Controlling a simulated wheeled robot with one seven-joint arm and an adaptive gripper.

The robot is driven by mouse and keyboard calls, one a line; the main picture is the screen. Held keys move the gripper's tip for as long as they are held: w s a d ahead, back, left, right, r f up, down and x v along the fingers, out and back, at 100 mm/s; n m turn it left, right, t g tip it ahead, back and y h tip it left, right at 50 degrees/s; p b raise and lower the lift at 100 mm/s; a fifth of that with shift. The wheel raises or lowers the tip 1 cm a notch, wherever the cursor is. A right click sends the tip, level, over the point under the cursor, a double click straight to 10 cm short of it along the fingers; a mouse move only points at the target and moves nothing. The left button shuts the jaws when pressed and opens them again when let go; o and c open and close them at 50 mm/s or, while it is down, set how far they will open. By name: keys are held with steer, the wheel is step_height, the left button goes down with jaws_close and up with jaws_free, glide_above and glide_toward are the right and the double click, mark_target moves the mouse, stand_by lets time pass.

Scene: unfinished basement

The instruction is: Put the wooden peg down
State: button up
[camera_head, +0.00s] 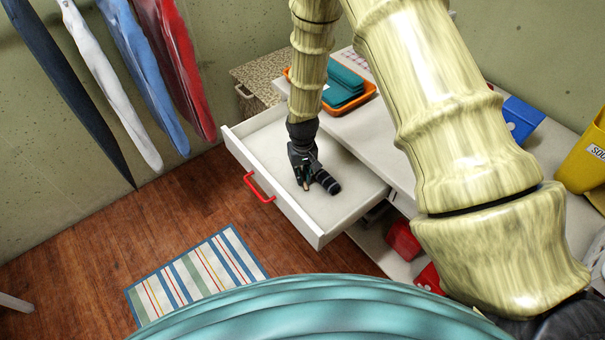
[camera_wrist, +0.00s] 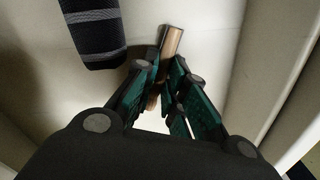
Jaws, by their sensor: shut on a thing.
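The wooden peg (camera_wrist: 173,42) is a short tan rod between the fingers of my gripper (camera_wrist: 165,85) in the wrist view. My gripper is shut on it, and the fingers hide its lower part. In the head view my gripper (camera_head: 305,184) points down inside an open white drawer (camera_head: 266,203). The peg shows there only as a small tan bit at the fingertips. Whether the peg touches the drawer floor I cannot tell.
A dark striped rolled cloth (camera_wrist: 96,32) lies in the drawer close to the left of the peg. The drawer's wall (camera_wrist: 262,60) is on the right. A red handle (camera_head: 259,188) is on its front. An orange tray (camera_head: 350,101) with teal cloths stands on the white top behind.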

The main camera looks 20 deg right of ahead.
steer(key=shift+f, duration=0.3)
steer(key=shift+f, duration=0.1)
steer(key=o, duration=0.4)
steer(key=shift+r+b, duration=1.2)
steer(key=shift+r, duration=4.95)
